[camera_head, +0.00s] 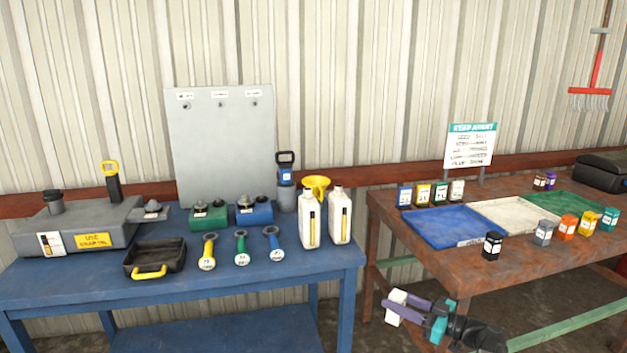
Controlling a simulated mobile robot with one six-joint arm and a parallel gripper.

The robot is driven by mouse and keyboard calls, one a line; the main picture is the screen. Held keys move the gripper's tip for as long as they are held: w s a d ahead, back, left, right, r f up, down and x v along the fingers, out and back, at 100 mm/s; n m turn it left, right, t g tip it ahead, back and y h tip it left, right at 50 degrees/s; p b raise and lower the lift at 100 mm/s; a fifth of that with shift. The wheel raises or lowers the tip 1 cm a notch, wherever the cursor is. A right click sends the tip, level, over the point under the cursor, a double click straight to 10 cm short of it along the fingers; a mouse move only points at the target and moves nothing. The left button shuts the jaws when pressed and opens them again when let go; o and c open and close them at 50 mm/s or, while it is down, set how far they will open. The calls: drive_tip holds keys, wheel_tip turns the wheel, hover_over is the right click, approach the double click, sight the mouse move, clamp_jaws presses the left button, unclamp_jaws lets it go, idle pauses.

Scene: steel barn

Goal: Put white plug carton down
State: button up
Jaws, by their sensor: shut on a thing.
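The white plug carton (395,312) is a small plain white box at the lower middle of the picture. My gripper (403,303), with purple fingers, is shut on it. The gripper and carton show in front of the brown right-hand table (466,275), apart from the tray surfaces. Part of the carton is hidden by the fingers. On that table lie a blue tray (442,228), a white tray (502,214) and a green tray (570,207), side by side. No carton shows in them.
Several small cartons (440,193) stand behind the blue tray. A sign (471,146) stands behind.

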drive_tip(key=s+a, duration=0.4)
drive_tip(key=a, duration=0.2)
drive_tip(key=shift+a+f, duration=0.2)
drive_tip(key=shift+f, duration=0.15)
drive_tip(key=shift+w+d, duration=0.1)
drive_tip(key=shift+w, duration=0.05)
